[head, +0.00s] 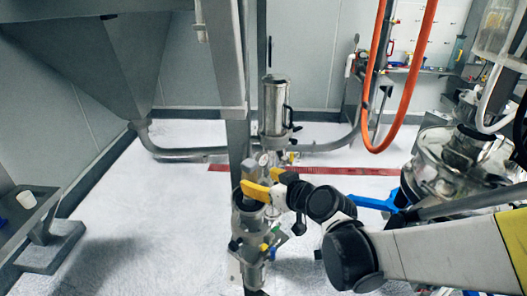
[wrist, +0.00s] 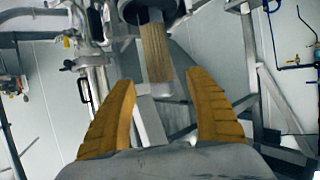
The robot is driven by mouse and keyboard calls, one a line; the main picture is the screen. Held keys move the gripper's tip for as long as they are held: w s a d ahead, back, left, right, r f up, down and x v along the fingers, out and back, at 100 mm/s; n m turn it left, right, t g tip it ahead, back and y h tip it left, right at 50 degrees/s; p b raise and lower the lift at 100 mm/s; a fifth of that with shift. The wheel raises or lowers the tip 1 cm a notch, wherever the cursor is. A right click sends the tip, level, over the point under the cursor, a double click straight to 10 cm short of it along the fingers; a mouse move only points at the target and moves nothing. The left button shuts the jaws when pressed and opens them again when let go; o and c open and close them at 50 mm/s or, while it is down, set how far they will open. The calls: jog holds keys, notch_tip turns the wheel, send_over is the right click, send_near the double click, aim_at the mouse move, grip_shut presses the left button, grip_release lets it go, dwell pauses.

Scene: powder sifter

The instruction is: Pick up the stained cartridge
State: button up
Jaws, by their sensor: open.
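The stained cartridge (wrist: 156,52) shows in the wrist view as a tan-brown cylinder with a pale, clear-looking end. It reaches down from a dark round part at the top of the picture. My gripper (wrist: 160,80) is open, with one yellow finger on each side of the cartridge's pale end. Gaps show on both sides, and I see no contact. In the head view my gripper (head: 258,179) is at the grey upright post, beside a metal fitting. I cannot make out the brown cartridge clearly there.
A shiny metal canister (head: 275,106) stands behind the post. A large grey hopper (head: 85,50) is at upper left. An orange hose (head: 404,95) hangs at right, above round steel sifter equipment (head: 450,160). The pale floor at left is mostly clear.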

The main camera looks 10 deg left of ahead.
aim_at(254, 179)
jog(key=x, duration=0.7)
jog(key=shift+s+d+f, duration=0.15)
jog(key=shift+f, duration=0.15)
jog(key=shift+s+r, duration=0.1)
grip_shut()
